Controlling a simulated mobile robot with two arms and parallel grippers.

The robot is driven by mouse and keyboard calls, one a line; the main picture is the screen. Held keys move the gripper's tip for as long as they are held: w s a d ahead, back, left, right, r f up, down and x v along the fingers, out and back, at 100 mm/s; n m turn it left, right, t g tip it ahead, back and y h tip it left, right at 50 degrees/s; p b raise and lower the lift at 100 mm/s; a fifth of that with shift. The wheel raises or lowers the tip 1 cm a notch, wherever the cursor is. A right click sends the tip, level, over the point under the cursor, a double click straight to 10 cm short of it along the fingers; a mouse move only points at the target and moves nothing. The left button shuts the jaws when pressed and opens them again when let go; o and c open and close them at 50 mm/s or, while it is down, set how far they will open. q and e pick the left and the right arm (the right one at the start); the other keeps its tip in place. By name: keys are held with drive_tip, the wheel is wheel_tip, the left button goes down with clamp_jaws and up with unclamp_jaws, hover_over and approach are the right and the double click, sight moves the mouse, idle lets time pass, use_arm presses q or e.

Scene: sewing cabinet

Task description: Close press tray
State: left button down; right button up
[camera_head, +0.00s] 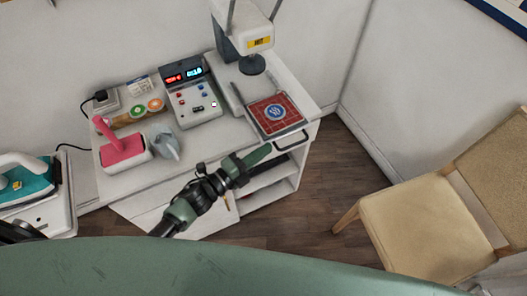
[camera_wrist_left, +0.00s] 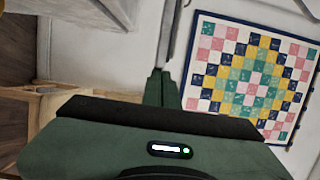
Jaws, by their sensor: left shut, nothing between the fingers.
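The press tray (camera_head: 284,132) is out in front of the heat press (camera_head: 246,40) on the white cabinet. A red gridded cloth with a round blue and white badge (camera_head: 275,112) lies on it. A dark bar handle (camera_head: 292,141) shows at the tray's front edge. My left gripper (camera_head: 262,152) is shut and empty. In the head view it appears just in front of and left of the handle; I cannot tell whether it touches. In the left wrist view its green fingers (camera_wrist_left: 161,88) are together, and the tray cannot be made out. My right gripper is not in view.
A control box (camera_head: 190,92) with lit displays, thread spools (camera_head: 146,108), a pink-handled tool (camera_head: 120,144) and a grey item (camera_head: 167,143) stand left of the press. An iron (camera_head: 28,178) is at far left. A chair (camera_head: 425,220) stands right; floor between is clear.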

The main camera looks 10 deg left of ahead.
sight(253, 128)
use_arm(q)
drive_tip(key=w+a+b, duration=0.1)
drive_tip(key=w, duration=0.1)
drive_tip(key=w+a, duration=0.2)
drive_tip(key=w+a+b, duration=0.1)
drive_tip(key=w+a, duration=0.1)
drive_tip(key=w, duration=0.1)
drive_tip(key=shift+b, duration=0.35)
drive_tip(key=shift+s, duration=0.1)
